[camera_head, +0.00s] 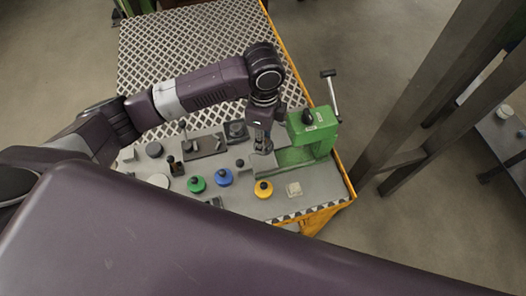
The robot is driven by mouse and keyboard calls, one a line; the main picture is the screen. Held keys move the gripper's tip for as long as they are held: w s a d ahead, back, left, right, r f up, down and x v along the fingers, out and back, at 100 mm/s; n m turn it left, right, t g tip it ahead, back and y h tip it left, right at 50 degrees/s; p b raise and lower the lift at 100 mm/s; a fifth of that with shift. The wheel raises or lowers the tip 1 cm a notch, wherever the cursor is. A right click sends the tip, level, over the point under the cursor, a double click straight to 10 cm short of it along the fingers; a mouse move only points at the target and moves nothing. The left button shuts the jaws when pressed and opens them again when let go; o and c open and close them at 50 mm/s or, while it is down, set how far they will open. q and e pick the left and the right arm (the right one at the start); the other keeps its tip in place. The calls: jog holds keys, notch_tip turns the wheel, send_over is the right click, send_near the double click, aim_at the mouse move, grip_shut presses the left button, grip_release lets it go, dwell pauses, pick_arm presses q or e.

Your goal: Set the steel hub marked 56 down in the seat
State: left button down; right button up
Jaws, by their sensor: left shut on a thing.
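My left arm reaches in from the left over the workbench. My left gripper (262,146) points down just left of the green press (312,134), with its fingers closed. A small grey steel piece shows at its fingertips, largely hidden by them. I cannot read any number on it. I also cannot tell whether it is held clear of the surface or touches it. The seat is not clearly visible under the gripper. My right gripper is not in view.
Green (196,184), blue (223,177) and yellow (263,189) knobbed pieces stand along the front of the bench. Grey discs (154,149) lie at the left. A pale square block (294,189) is near the orange edge. The lattice top (190,45) behind looks clear.

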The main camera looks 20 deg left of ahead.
pick_arm(q)
notch_tip(320, 180, down, 5)
jog(key=shift+r, duration=0.2)
jog(key=shift+f+p, duration=0.45)
jog(key=shift+f, duration=1.6)
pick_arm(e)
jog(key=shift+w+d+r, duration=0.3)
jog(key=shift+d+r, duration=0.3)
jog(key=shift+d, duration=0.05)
pick_arm(q)
jog(key=shift+f, duration=0.1)
jog(key=c, duration=1.5)
grip_release()
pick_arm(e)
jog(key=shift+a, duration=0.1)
pick_arm(q)
jog(key=shift+r, duration=0.3)
notch_tip(320, 180, up, 12)
jog(key=shift+f+b, duration=0.15)
jog(key=shift+b, duration=0.6)
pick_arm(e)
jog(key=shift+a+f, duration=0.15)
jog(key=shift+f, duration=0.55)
